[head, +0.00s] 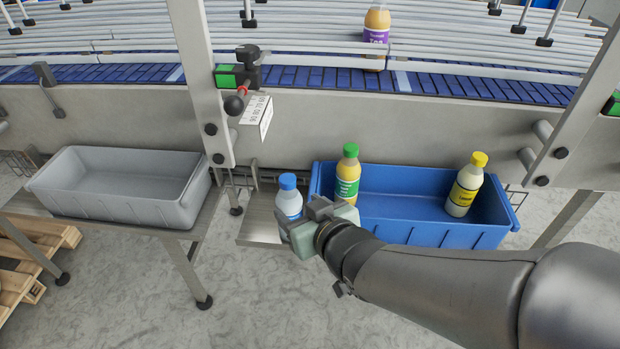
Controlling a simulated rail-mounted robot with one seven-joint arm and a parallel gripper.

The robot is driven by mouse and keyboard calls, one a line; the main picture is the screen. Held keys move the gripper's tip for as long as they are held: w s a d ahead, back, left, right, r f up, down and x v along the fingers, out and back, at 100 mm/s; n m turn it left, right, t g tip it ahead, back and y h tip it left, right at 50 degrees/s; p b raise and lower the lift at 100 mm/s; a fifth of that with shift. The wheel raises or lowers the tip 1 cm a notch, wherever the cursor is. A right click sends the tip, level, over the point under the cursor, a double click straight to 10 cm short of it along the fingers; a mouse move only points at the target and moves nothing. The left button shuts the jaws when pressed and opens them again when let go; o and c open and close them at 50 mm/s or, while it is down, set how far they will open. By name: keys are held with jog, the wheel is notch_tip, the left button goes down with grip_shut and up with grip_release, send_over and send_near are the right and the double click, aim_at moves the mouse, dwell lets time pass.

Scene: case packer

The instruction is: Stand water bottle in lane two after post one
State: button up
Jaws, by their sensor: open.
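The water bottle (288,196), clear with a blue cap, stands upright at the small metal shelf (258,232) left of the blue crate. My gripper (300,216) is at the bottle, over its lower right side, and hides its lower part. My gripper is open; I cannot tell whether the bottle is between the jaws. The conveyor with blue belt (300,76) and several pale guide rails (250,47) runs across the back. A grey upright post (193,60) stands before it at left, another (590,85) at right. Which is post one, and the lane numbers, I cannot tell.
The blue crate (415,232) holds a green-capped bottle (348,175) and a yellow-capped bottle (466,186). A grey bin (125,205) looks empty. A white box with printed numbers (256,117) juts out by the left post.

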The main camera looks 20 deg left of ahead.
aim_at(295, 203)
jog(key=x, duration=0.5)
jog(key=shift+d+f+p, duration=0.15)
jog(key=shift+f+p, duration=0.05)
jog(key=shift+p, duration=0.1)
jog(key=c, duration=0.9)
jog(key=shift+c, duration=0.7)
jog(key=shift+r, duration=0.15)
